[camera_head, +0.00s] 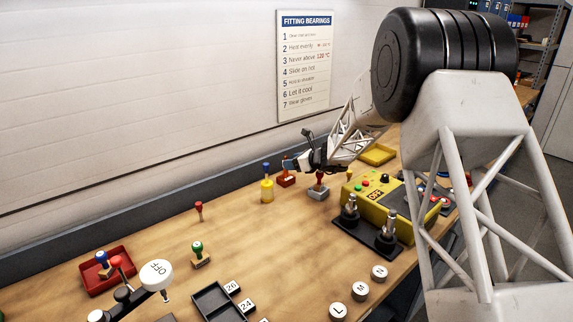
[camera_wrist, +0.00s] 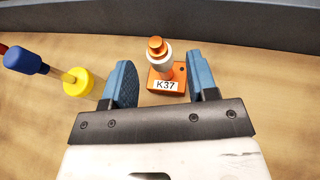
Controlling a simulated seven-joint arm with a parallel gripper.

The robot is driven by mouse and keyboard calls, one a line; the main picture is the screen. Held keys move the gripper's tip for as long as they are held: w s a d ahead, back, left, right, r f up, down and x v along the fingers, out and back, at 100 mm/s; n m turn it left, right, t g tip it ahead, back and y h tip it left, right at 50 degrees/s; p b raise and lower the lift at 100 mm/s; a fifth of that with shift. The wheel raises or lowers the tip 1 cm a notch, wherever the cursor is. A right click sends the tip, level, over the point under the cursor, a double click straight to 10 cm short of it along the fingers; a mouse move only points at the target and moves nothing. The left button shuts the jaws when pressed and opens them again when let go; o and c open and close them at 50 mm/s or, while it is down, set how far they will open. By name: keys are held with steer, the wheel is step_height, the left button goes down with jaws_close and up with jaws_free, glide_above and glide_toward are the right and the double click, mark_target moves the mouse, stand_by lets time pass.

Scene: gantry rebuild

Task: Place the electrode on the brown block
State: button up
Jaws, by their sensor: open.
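A small orange-brown block (camera_wrist: 168,88) with a "K37" label lies in the wrist view; it also shows at the back of the bench in the head view (camera_head: 286,181). An upright piece with a copper-coloured top and white collar (camera_wrist: 157,48), which looks like the electrode, appears to stand on this block. My gripper (camera_wrist: 160,66) is open above it, blue fingers on either side of the piece and apart from it. In the head view my gripper (camera_head: 290,164) is low over the block and partly hides it. The piece's foot is hard to make out.
A yellow cylinder with a blue-topped stick (camera_head: 267,190) stands left of my gripper. A grey block with a red knob (camera_head: 318,192) and a yellow control box (camera_head: 378,208) stand to the right. A red tray (camera_head: 92,284) is front left. The back rail (camera_wrist: 250,20) runs behind.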

step_height(320, 180, up, 7)
steer(key=shift+a+f, duration=0.15)
steer(key=shift+f, duration=0.05)
steer(key=shift+w, duration=0.1)
stand_by(0.7)
steer(key=s+d+r+n+g+h, duration=0.1)
steer(key=s+d+r+n, duration=0.25)
steer(key=s, duration=0.65)
steer(key=s+d+r+n+g+h, duration=0.1)
steer(key=s+d+r+n+h, duration=0.25)
steer(key=s, duration=0.65)
steer(key=s+d+r+n+g, duration=0.1)
steer(key=s+d+r+n, duration=0.3)
steer(key=s, duration=0.5)
steer(key=s+d+f+n+h, duration=0.1)
steer(key=s+d+n, duration=0.3)
steer(key=s, duration=0.7)
steer(key=s+d+f+n+h, duration=0.2)
steer(key=s+d+n+h, duration=0.2)
steer(key=s, duration=0.8)
steer(key=s+d+f+n+h, duration=0.1)
steer(key=s+d+n, duration=0.3)
steer(key=s, duration=0.7)
steer(key=shift+s+d+f+n+g+h, duration=0.3)
steer(key=shift+d+g+h, duration=0.1)
steer(key=shift+d+h, duration=0.45)
steer(key=shift+d, duration=0.1)
